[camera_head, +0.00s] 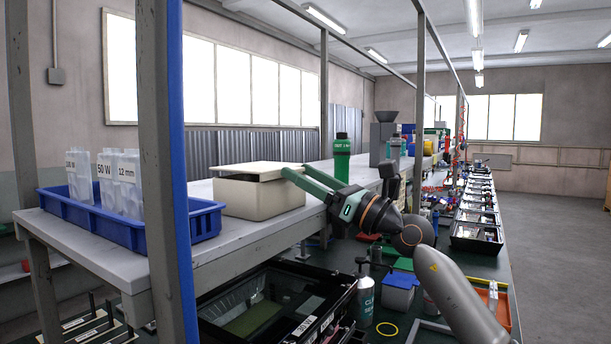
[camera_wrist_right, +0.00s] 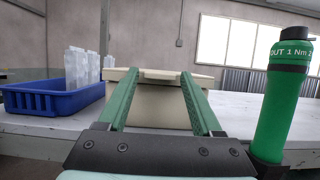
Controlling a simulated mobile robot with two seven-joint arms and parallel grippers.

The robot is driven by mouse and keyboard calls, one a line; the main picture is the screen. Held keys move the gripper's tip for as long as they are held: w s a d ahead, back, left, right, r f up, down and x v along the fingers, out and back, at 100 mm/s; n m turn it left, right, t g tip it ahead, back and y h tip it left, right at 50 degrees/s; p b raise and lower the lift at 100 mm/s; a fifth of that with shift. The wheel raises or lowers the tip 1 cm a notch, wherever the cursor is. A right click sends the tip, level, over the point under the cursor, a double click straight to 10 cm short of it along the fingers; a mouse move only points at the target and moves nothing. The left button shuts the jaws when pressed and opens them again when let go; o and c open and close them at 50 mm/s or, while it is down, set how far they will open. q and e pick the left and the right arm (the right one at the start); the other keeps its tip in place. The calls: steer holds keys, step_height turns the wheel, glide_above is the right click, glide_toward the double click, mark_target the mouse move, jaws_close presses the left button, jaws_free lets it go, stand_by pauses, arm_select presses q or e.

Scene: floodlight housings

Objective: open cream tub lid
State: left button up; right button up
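The cream tub (camera_head: 258,196) stands on the raised grey shelf with its flat cream lid (camera_head: 245,168) on top. A dark gap shows under the lid's edge on the gripper side. My right gripper (camera_head: 292,172) reaches in from the right at lid height, fingertips at the tub's near right edge. In the right wrist view the two green fingers (camera_wrist_right: 159,77) are apart, with the lid's front lip (camera_wrist_right: 160,73) showing between the tips. I cannot tell whether they touch it. The tub body (camera_wrist_right: 158,105) shows between the fingers. My left gripper is not in view.
A blue bin (camera_head: 130,215) with clear upright packs stands left of the tub, behind a blue-edged post (camera_head: 168,170). A green bottle-like tool (camera_head: 342,158) stands right of the tub. Below, a black floodlight housing (camera_head: 270,305) and a spray bottle (camera_head: 364,295) crowd the lower bench.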

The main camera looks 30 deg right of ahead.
jaws_close()
stand_by(0.3)
stand_by(0.8)
